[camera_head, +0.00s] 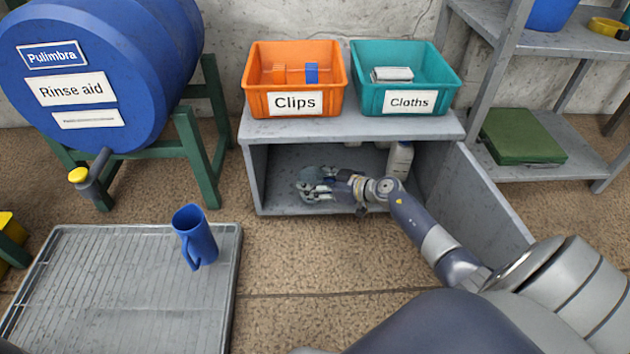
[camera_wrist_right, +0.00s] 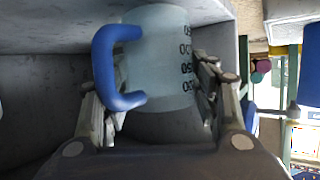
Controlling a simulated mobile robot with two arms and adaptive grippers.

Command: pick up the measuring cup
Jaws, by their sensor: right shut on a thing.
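The measuring cup (camera_wrist_right: 160,60) is clear with dark graduation marks and a blue handle (camera_wrist_right: 108,65). In the right wrist view it lies between the two fingers of my right gripper (camera_wrist_right: 160,105), which is shut on it. In the head view my right gripper (camera_head: 318,186) reaches into the open grey cabinet, and the cup (camera_head: 308,175) shows only in small part at its fingers. I cannot tell whether the cup touches the cabinet floor. My left gripper is not in view.
The grey cabinet (camera_head: 256,180) has its door (camera_head: 490,205) open to the right. A white bottle (camera_head: 400,160) stands inside, right of my gripper. Orange (camera_head: 295,80) and teal (camera_head: 405,78) bins sit on top. A blue jug (camera_head: 195,238) stands on the metal grate (camera_head: 110,325) at left.

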